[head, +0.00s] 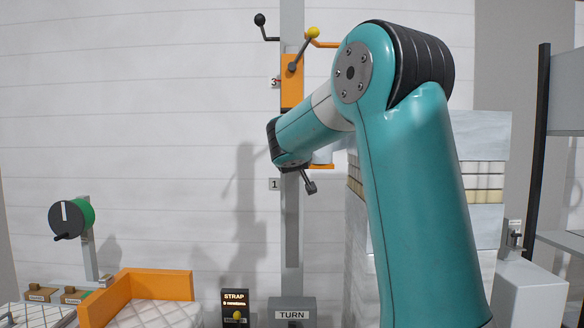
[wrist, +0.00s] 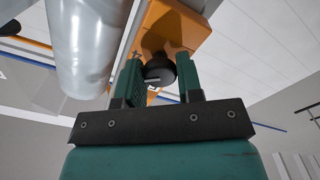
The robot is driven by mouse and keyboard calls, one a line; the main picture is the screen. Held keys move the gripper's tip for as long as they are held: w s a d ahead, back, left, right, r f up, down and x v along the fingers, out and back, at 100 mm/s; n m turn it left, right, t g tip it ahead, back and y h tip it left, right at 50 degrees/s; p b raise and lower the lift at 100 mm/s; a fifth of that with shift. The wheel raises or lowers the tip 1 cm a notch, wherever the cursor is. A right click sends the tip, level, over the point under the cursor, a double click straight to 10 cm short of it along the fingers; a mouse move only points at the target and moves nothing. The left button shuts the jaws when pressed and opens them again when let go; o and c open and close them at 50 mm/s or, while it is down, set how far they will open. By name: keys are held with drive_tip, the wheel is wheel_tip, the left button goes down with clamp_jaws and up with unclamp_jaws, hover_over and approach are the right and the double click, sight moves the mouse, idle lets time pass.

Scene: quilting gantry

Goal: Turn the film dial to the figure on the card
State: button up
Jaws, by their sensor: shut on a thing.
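The film dial (wrist: 158,72) is a dark round knob with a pale pointer line, under the orange carriage (wrist: 180,27) in the wrist view. My gripper (wrist: 158,62) is shut on the dial, one finger on each side. In the head view my arm covers the gripper and dial; an orange edge (head: 322,166) shows just below it. A grey shiny film roll (wrist: 90,45) hangs left of the dial in the wrist view.
A grey mast (head: 291,235) with plates marked 1 and 3 carries levers with black and yellow knobs. At its foot are a TURN block (head: 291,304) and a STRAP panel (head: 235,308). A black-faced green drum (head: 72,217) stands left, and an orange-edged quilted pad (head: 150,290) lies lower left.

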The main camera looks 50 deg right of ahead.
drive_tip(key=shift+m+b, duration=2.2)
drive_tip(key=shift+b, duration=0.45)
drive_tip(key=shift+r, duration=0.1)
drive_tip(key=o, duration=0.9)
